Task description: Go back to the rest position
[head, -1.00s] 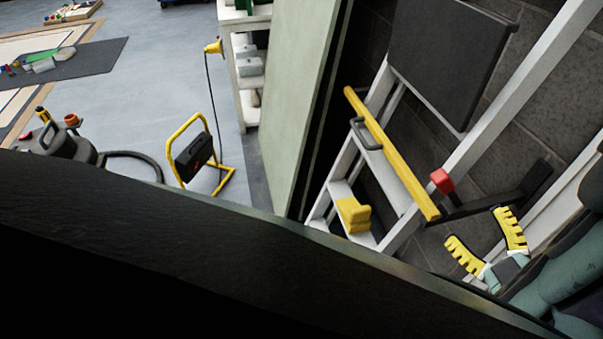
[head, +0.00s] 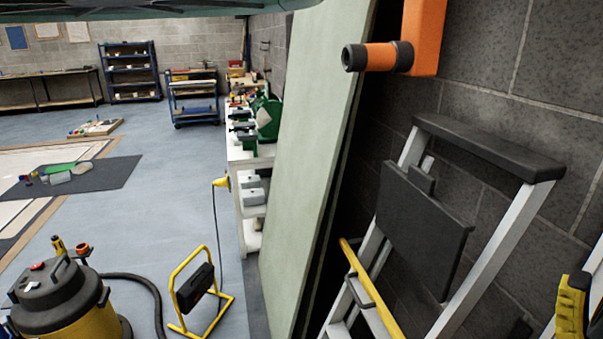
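A gap shows between the ladder's right rail and the gripper.
A pale green panel (head: 300,170) leans left of the ladder. An orange fixture (head: 424,35) juts in at the top.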

